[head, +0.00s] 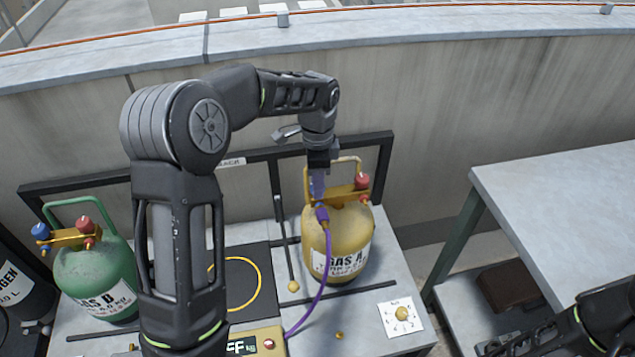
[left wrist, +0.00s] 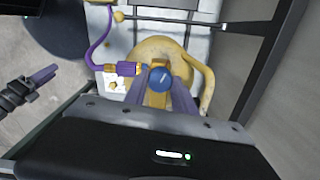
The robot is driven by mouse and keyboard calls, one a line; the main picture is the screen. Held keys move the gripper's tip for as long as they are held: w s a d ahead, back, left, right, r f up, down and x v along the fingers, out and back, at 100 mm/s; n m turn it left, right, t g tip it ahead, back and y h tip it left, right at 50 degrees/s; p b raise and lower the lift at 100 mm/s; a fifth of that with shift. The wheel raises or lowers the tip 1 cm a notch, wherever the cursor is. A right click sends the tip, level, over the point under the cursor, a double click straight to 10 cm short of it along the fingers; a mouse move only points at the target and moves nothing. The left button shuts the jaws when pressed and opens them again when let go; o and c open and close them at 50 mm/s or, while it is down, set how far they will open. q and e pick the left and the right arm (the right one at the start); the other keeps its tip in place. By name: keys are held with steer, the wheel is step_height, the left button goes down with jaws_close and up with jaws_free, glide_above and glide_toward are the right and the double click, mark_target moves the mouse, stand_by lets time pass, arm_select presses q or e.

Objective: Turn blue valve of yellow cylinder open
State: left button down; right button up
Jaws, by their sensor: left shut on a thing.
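The yellow cylinder (head: 338,240), labelled GAS A, stands upright on the grey bench. It carries a brass valve block with a red knob (head: 362,182) at the right and a purple hose. My left gripper (head: 318,185) reaches down onto the valve block from above and hides the blue valve in the head view. In the left wrist view the blue valve (left wrist: 160,79) sits between the purple fingers, which are shut on it. The yellow cylinder (left wrist: 150,55) shows beyond it. My right gripper (left wrist: 45,74) shows at the left of that view, its jaw gap unclear.
A green cylinder (head: 95,270) with blue and red knobs stands at the left. A dark rail frame (head: 375,140) runs behind the yellow cylinder. A white dial plate (head: 400,328) lies at the front right of the bench. A separate grey table (head: 570,210) stands at the right.

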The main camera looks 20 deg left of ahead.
arm_select(q)
steer(key=n, duration=0.5)
steer(key=shift+n, duration=0.3)
steer(key=n, duration=0.6)
steer(key=shift+b, duration=0.4)
steer(key=n, duration=0.5)
steer(key=shift+n, duration=0.4)
steer(key=n, duration=0.5)
steer(key=shift+p, duration=0.3)
steer(key=shift+n, duration=0.3)
steer(key=c, duration=1)
jaws_free()
steer(key=shift+c, duration=0.2)
steer(key=shift+r, duration=0.1)
